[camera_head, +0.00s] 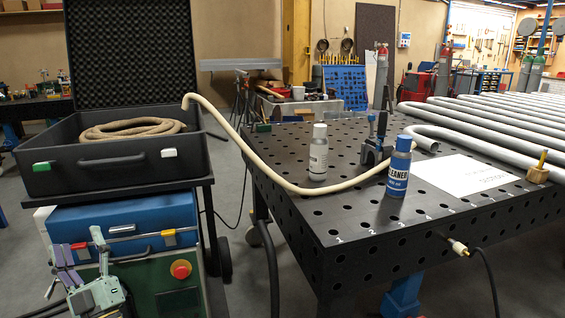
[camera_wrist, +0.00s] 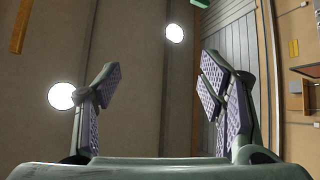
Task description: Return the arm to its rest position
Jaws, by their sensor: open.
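My gripper (camera_head: 61,270) shows at the lower left of the head view, in front of the blue and green machine. Its fingers point upward. In the wrist view my gripper (camera_wrist: 155,100) is open, with its two purple-padded fingers wide apart and nothing between them. The wrist view looks up past the fingers at the ceiling, walls and two round bright lights. Most of my arm is out of view.
A perforated table (camera_head: 290,205) at right carries a white bottle (camera_head: 318,155), a blue cleaner bottle (camera_head: 399,172), paper (camera_head: 465,175) and grey serpentine pipes (camera_head: 490,135). The hose end runs across the table.

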